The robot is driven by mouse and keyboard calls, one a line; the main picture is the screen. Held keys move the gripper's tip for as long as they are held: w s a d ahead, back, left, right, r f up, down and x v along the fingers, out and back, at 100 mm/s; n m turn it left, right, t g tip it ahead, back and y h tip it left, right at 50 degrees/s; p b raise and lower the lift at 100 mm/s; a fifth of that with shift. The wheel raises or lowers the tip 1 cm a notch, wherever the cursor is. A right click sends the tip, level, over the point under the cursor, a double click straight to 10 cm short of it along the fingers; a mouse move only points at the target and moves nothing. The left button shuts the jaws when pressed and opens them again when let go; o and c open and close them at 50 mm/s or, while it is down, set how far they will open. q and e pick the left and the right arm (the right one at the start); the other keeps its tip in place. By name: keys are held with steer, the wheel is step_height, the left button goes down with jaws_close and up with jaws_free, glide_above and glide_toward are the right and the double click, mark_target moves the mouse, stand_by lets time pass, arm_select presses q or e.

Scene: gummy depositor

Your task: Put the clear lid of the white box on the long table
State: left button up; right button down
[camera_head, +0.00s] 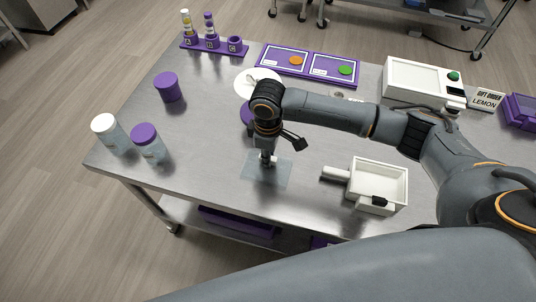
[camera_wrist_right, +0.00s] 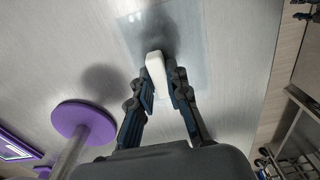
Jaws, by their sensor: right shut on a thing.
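The clear lid (camera_head: 255,174) is a thin see-through sheet low over or on the metal long table (camera_head: 220,130), near its front edge. It also shows in the wrist view (camera_wrist_right: 200,45), with a white handle (camera_wrist_right: 155,70) on it. My right gripper (camera_head: 267,160) points down at the lid and is shut on this white handle. I cannot tell whether the lid touches the table. The white box (camera_head: 381,165) stands open at the right, with a white spout-like part on its left and a black part at its front. My left gripper is not in view.
A purple disc with a rod (camera_wrist_right: 83,120) stands close to my right gripper. Jars with white (camera_head: 104,123) and purple (camera_head: 144,133) lids and a purple cylinder (camera_head: 168,86) stand left. Purple mats (camera_head: 270,61) and a white machine (camera_head: 417,83) are behind. The table left of the lid is clear.

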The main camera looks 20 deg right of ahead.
steer(key=shift+f, duration=0.3)
steer(key=shift+f, duration=0.1)
steer(key=c, duration=1.3)
jaws_free()
step_height(320, 180, up, 12)
steer(key=b, duration=0.1)
